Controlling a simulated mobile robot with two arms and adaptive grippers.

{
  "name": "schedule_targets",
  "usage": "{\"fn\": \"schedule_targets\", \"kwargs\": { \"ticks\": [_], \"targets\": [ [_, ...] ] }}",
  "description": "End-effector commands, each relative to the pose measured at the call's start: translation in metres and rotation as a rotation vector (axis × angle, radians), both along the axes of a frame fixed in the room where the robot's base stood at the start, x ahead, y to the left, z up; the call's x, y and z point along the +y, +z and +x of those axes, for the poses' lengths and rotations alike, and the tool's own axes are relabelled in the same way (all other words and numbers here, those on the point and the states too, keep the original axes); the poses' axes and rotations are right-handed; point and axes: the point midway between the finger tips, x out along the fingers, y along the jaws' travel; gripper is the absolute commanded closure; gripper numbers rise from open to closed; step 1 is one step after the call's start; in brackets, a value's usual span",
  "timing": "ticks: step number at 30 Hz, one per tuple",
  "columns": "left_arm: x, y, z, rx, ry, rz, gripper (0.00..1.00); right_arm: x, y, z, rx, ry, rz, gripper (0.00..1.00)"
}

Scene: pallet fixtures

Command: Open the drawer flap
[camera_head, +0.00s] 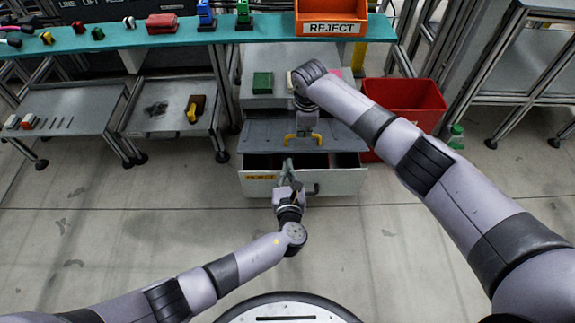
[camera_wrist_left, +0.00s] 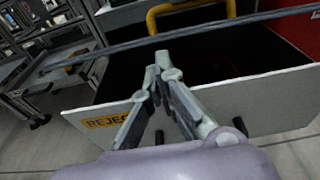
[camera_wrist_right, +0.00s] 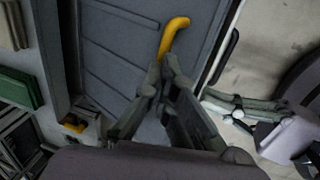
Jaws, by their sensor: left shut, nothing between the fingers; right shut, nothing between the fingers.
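The white-grey drawer (camera_head: 345,184) is open, with a yellow REJECT label and a dark interior; its front also shows in the left wrist view (camera_wrist_left: 275,110). The grey flap (camera_head: 262,130) lies behind the opening and carries a yellow handle (camera_head: 303,137). The flap (camera_wrist_right: 105,50) and handle (camera_wrist_right: 174,36) fill the upper right wrist view. My right gripper (camera_wrist_right: 160,60) is shut, its tips close to the handle's end; contact is unclear. My left gripper (camera_head: 286,162) is shut and empty above the drawer front; its tips (camera_wrist_left: 162,62) are just below the flap's front edge.
A red bin (camera_head: 415,98) stands right of the drawer unit. A teal shelf (camera_head: 160,36) with an orange REJECT bin (camera_head: 330,20) runs behind. Low grey tables (camera_head: 70,105) stand at the left. A green bottle (camera_head: 456,136) is on the floor at right. The front floor is clear.

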Motion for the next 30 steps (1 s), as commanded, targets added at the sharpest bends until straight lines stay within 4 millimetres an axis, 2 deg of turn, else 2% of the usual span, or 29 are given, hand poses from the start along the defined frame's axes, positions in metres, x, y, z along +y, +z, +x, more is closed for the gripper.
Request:
{"fn": "schedule_targets", "kwargs": {
  "ticks": [6, 16, 22, 30],
  "targets": [
    [0.000, -0.002, 0.013, 0.001, 0.000, -0.001, 1.00, 0.000, 0.000, 0.000, 0.000, 0.000, 0.000, 1.00],
    [0.000, -0.002, 0.014, 0.001, 0.000, -0.003, 1.00, 0.000, 0.000, 0.000, 0.000, 0.000, 0.000, 1.00],
    [-0.001, 0.014, 0.018, 0.000, -0.001, -0.006, 1.00, 0.000, 0.000, 0.000, 0.000, 0.000, 0.000, 1.00],
    [0.000, 0.014, 0.019, -0.001, 0.000, -0.003, 1.00, 0.000, -0.001, 0.000, 0.001, 0.000, 0.000, 1.00]
  ]
}}
